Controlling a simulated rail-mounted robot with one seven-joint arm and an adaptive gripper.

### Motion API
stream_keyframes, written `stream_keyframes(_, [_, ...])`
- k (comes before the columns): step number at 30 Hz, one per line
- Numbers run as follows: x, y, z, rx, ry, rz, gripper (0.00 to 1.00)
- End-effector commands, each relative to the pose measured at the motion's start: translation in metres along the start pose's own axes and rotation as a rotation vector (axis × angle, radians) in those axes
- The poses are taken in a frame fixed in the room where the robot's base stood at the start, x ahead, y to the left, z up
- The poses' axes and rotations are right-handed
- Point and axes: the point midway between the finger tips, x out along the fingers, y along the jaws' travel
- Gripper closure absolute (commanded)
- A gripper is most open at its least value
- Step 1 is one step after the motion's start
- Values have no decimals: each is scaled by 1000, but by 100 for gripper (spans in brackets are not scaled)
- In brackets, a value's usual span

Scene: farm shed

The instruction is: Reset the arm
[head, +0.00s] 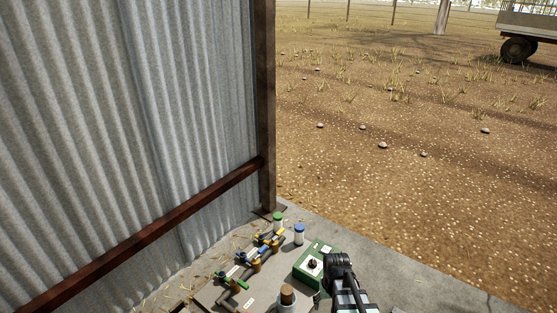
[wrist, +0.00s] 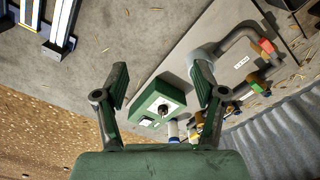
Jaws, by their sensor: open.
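My gripper (wrist: 160,82) is open and empty in the wrist view, its two green-grey fingers spread wide. A green box (wrist: 147,112) with a white plate and a dark knob (wrist: 163,109) appears between and beyond the fingers. I see a gap between the fingers and the box. In the head view my dark arm shows at the bottom, just right of the green box (head: 301,272). My fingertips cannot be made out there.
Valves with green, blue and yellow handles (head: 263,249) stand on a grey board left of the box. Beside them are a green-capped container (head: 278,222), a blue-capped one (head: 299,236) and a brown-topped pipe (head: 287,296). A corrugated wall (head: 130,120) bounds the left; open ground lies right.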

Motion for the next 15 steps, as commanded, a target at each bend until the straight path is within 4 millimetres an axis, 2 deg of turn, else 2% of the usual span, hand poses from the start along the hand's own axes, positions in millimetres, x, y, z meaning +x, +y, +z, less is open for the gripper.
stream_keyframes(1, [-4,0,14,2,0,0,30])
stream_keyframes(8, [-16,0,52,10,1,0,30])
stream_keyframes(9, [-8,0,53,10,-24,0,30])
stream_keyframes(15, [15,-1,83,10,-119,-2,30])
